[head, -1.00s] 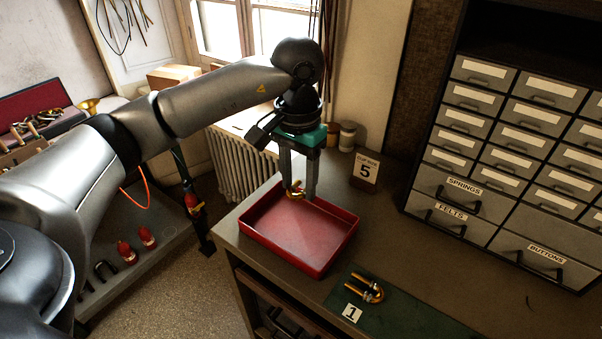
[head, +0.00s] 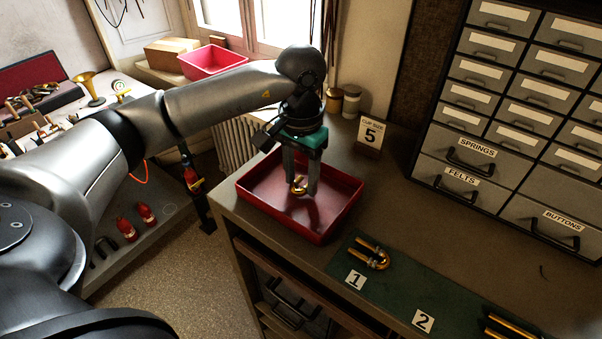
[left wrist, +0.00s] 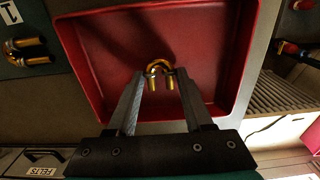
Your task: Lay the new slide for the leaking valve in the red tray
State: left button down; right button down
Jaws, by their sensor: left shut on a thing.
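My left gripper (head: 300,188) is shut on a small brass U-shaped slide (head: 298,184) and points down inside the red tray (head: 255,211) on the bench. In the left wrist view the slide (left wrist: 160,66) sits at the fingertips, its curved end outward, over the tray floor (left wrist: 215,50). I cannot tell whether the slide touches the floor. Another U-shaped slide (head: 377,256) lies on the green mat (head: 400,290) by card 1 (head: 356,279). My right gripper is not in view.
Card 2 (head: 423,321) and further brass tubes (head: 508,327) are on the mat. Card 5 (head: 370,135) stands behind the tray, near two jars (head: 343,101). A drawer cabinet (head: 490,150) fills the right. A second red tray (head: 212,61) sits by the window.

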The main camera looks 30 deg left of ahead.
pick_arm(q)
jog(key=shift+c, duration=1.1)
grip_release()
jog(key=shift+w+r, duration=0.1)
jog(key=shift+r, duration=0.45)
notch_tip(320, 180, up, 14)
